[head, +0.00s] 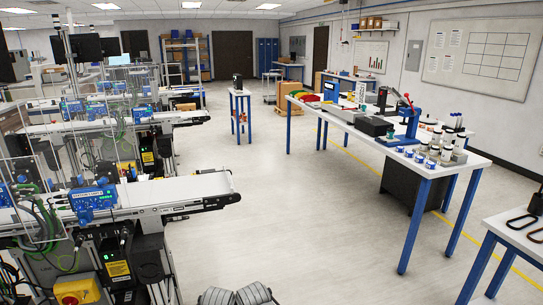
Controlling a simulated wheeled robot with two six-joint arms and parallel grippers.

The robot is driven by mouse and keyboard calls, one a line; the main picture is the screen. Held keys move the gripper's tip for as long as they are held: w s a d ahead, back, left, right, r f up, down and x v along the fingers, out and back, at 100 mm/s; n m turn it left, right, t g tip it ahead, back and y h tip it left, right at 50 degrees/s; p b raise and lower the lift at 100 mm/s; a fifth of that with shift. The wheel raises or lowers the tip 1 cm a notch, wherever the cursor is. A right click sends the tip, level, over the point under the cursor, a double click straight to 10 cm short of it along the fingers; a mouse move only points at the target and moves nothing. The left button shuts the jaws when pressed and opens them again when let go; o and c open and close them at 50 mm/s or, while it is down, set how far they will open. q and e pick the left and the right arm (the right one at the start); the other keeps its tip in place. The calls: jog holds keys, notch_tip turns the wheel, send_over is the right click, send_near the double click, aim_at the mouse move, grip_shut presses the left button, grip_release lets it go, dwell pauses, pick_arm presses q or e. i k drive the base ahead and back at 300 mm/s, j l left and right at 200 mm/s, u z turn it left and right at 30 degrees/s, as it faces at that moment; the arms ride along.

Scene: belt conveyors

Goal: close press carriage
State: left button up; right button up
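A blue press (408,118) with a red-tipped lever stands on the long white table at the right, well away from me. Its carriage is too small at this distance to tell whether it is open or shut. A black box (374,126) lies on the tabletop just left of the press.
The long white table (455,172) has blue legs and bears bottles (434,152) near its front end. Belt conveyors (175,192) line the left side. A small table (240,93) stands farther back. Open floor (300,220) lies between conveyors and table.

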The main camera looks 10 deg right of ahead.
aim_at(385, 138)
jog(key=i+l+z, duration=0.25)
jog(key=i+z, duration=0.15)
jog(key=i, duration=0.4)
jog(key=i+z, duration=0.4)
jog(key=i, duration=0.45)
jog(key=i+z, duration=0.1)
jog(key=i, duration=0.45)
jog(key=i+j, duration=0.15)
jog(key=i, duration=0.35)
jog(key=i+j+z, duration=0.15)
jog(key=i, duration=0.4)
jog(key=i+j+z, duration=0.1)
jog(key=i, duration=0.45)
jog(key=i+j+z, duration=0.3)
jog(key=j, duration=0.3)
jog(key=i+j+z, duration=0.15)
jog(key=i+j, duration=0.15)
jog(key=i+j+z, duration=0.15)
jog(key=j, duration=0.3)
jog(key=i+j+z, duration=0.2)
jog(key=j, duration=0.15)
jog(key=i+j+z, duration=0.15)
jog(key=j, duration=0.25)
jog(key=j+z, duration=0.15)
jog(key=j, duration=0.5)
